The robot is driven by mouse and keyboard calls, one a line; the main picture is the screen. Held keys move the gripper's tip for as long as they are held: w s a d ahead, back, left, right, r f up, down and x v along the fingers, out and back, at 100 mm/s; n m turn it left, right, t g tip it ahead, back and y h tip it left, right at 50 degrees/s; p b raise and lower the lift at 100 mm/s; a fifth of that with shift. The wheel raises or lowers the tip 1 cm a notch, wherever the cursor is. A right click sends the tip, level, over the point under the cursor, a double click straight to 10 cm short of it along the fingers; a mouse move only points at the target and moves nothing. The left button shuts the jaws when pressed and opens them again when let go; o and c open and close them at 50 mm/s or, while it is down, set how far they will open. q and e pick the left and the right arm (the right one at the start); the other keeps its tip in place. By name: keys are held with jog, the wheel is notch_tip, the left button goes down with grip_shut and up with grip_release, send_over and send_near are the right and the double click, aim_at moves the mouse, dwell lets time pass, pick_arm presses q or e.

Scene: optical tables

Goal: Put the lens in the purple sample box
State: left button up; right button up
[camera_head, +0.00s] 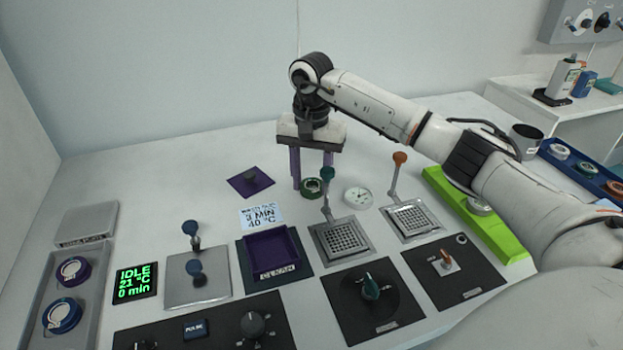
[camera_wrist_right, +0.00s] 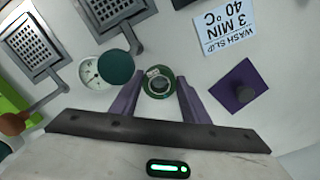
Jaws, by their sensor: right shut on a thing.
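The lens is a small round piece with a dark green ring and a pale label (camera_head: 311,187); it also shows in the right wrist view (camera_wrist_right: 158,83). My right gripper (camera_head: 312,184) points down with its two purple fingers on either side of the lens and is shut on it. Whether the lens touches the table or hangs just above it, I cannot tell. The purple sample box (camera_head: 278,273) is an open square tray with a "CLEAN" label, in front and to the left of the gripper. It looks empty. My left gripper is not in view.
A purple lid with a knob (camera_head: 250,180) lies left of the lens. A "3 MIN 40 °C" card (camera_head: 261,215) lies behind the box. A green-knobbed lever (camera_head: 328,174) on a grate plate and a white dial (camera_head: 358,197) stand close right of the gripper.

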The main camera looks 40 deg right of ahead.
jog(key=shift+f, duration=0.1)
jog(key=o, duration=1.2)
jog(key=shift+c, duration=0.2)
